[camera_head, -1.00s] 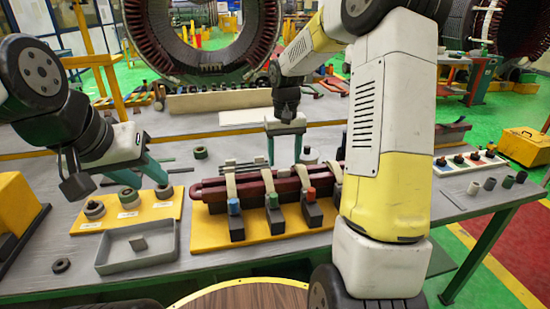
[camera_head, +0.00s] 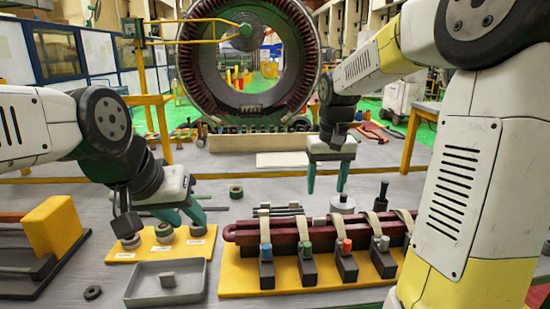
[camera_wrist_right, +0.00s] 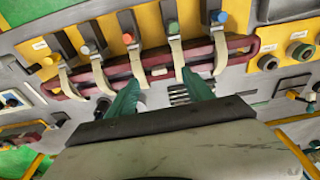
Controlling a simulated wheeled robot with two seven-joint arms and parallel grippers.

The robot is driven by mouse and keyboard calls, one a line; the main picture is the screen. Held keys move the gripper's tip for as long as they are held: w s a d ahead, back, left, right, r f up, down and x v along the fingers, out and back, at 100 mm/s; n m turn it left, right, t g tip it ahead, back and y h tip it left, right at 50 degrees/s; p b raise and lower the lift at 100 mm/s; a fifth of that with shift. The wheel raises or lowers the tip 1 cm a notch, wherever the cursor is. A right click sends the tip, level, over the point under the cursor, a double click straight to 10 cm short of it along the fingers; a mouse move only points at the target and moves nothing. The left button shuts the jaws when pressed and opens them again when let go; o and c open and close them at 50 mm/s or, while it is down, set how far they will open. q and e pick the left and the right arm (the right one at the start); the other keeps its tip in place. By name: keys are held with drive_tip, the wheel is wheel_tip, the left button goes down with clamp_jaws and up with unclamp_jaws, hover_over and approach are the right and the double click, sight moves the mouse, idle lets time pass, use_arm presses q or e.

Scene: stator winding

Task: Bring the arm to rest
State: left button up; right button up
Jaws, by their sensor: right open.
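My left gripper (camera_head: 182,216) hangs over the yellow board with rings at the left, its two teal fingers apart; I see nothing between them. My right gripper (camera_head: 327,182) points down behind the dark red coil bar (camera_head: 290,230), with its fingers spread and empty. In the right wrist view, the fingers of the right gripper (camera_wrist_right: 161,78) stand apart in front of the coil bar (camera_wrist_right: 110,72). Pale straps cross the bar above black clamp blocks with coloured knobs. I cannot tell the exact height of either gripper.
The yellow ring board (camera_head: 118,250) and a grey tray (camera_head: 134,290) lie left of the coil's yellow base (camera_head: 238,280). A yellow block (camera_head: 53,232) stands at far left. A large stator ring (camera_head: 190,75) rises behind the table.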

drive_tip(key=s+r+t+y, duration=0.1)
drive_tip(key=s+r+t, duration=0.1)
drive_tip(key=s, duration=0.7)
drive_tip(key=s+a+r+t+y, duration=0.1)
drive_tip(key=s+r+t, duration=0.1)
drive_tip(key=s, duration=0.7)
drive_tip(key=shift+s+a+t, duration=0.3)
drive_tip(key=shift+s+t, duration=0.05)
drive_tip(key=shift+t, duration=0.05)
